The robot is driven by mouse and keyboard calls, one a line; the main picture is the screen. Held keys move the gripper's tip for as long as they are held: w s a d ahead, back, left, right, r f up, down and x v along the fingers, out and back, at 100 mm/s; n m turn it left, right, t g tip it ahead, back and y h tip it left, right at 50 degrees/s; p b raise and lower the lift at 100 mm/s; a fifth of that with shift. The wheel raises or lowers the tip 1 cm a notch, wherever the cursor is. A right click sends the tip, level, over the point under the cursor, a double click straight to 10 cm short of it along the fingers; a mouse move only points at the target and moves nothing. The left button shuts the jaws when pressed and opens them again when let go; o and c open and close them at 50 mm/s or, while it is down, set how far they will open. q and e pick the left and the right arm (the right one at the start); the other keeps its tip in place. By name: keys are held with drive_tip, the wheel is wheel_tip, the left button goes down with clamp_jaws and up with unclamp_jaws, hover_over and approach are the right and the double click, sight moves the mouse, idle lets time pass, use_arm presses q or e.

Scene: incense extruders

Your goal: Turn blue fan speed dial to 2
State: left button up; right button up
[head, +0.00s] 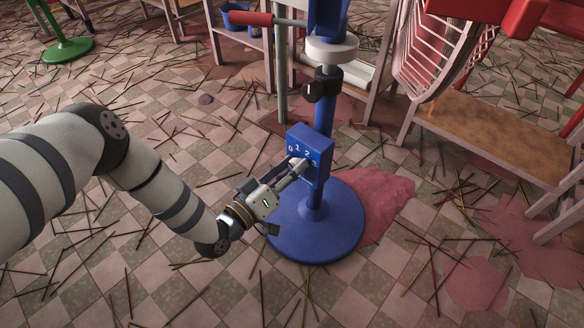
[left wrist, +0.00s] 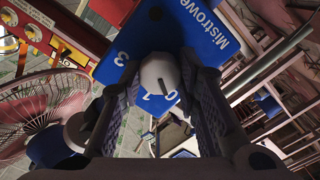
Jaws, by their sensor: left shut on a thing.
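The blue fan (head: 318,222) stands upright on a round blue base. Its control box (head: 312,145) carries white numbers 0, 1, 2 and 3. My left gripper (head: 300,164) is at the front of this box and covers the dial in the head view. In the left wrist view, the white round dial (left wrist: 158,72) sits between the two fingers of my left gripper (left wrist: 160,82), which are closed on it. A short dark mark on the dial seems to point towards the 0. The 2 is hidden in the left wrist view. My right gripper is not in view.
Incense sticks litter the tiled floor. A green base (head: 68,50) is far left. A red fan guard (left wrist: 40,110) shows in the left wrist view.

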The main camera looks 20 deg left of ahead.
use_arm(q)
drive_tip(key=shift+d, duration=0.1)
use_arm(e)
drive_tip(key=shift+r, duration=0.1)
use_arm(q)
drive_tip(key=shift+s+m+p, duration=0.1)
drive_tip(key=shift+m+p, duration=2.6)
drive_tip(key=shift+m, duration=5)
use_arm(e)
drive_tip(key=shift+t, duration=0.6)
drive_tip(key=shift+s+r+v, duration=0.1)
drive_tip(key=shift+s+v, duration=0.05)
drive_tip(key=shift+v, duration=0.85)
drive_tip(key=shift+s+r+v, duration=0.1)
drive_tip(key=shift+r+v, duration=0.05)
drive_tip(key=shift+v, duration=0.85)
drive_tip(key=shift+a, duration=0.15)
use_arm(q)
drive_tip(key=shift+f, duration=0.1)
drive_tip(key=o, duration=1.2)
drive_tip(key=shift+c, duration=0.2)
